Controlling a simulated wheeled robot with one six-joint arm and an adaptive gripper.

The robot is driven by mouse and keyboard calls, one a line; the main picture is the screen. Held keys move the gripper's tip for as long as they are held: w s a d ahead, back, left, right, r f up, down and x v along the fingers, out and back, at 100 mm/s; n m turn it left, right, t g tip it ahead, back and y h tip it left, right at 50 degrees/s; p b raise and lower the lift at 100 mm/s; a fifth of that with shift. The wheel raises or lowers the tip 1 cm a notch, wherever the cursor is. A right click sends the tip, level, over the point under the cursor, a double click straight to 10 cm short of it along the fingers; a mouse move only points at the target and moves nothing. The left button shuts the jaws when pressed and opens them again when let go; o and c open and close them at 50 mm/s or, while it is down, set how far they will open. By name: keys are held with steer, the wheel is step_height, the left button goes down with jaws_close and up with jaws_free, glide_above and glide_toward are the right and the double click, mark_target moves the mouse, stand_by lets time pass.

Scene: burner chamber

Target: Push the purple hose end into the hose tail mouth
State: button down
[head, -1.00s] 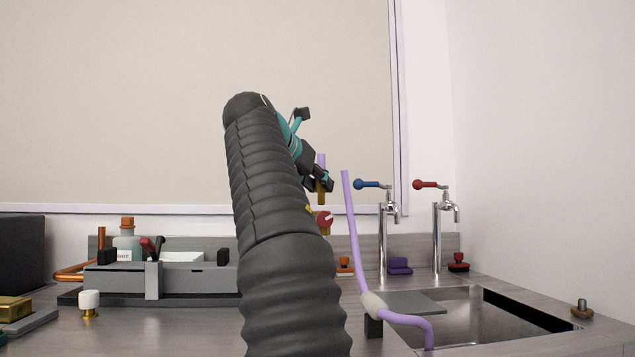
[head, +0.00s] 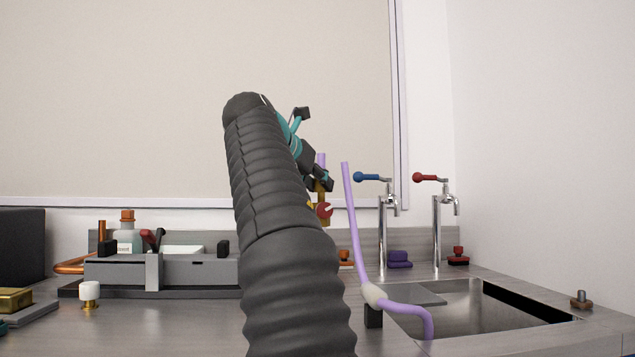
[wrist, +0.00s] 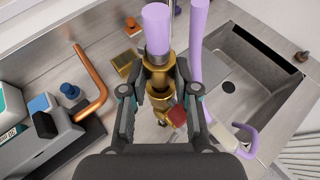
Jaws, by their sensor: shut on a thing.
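A short upright purple hose piece (head: 321,160) rises above my gripper (head: 322,182) in the head view; it also shows in the wrist view (wrist: 156,28). A brass fitting (wrist: 158,76) lies directly below it, between my fingertips (wrist: 160,68). My gripper is shut on this brass fitting, by a dark ring at its upper end. A brass part with a red knob (wrist: 177,117) shows just below, in line with it. I cannot tell whether the brass parts touch. The joint of purple and brass is partly hidden by the ring; its depth cannot be told.
A longer purple hose (head: 354,230) stands close to the right of my gripper, curving down into the sink (head: 470,305). Blue-handled (head: 381,230) and red-handled (head: 436,230) taps stand behind. A copper pipe (wrist: 94,92) and grey equipment (head: 190,272) lie left.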

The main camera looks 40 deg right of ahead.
steer(key=shift+f+b, duration=0.4)
steer(key=shift+f, duration=0.2)
steer(key=shift+f, duration=0.3)
steer(key=shift+f, duration=0.1)
steer(key=c, duration=0.8)
jaws_free()
steer(key=v, duration=1.2)
steer(key=shift+s, duration=0.15)
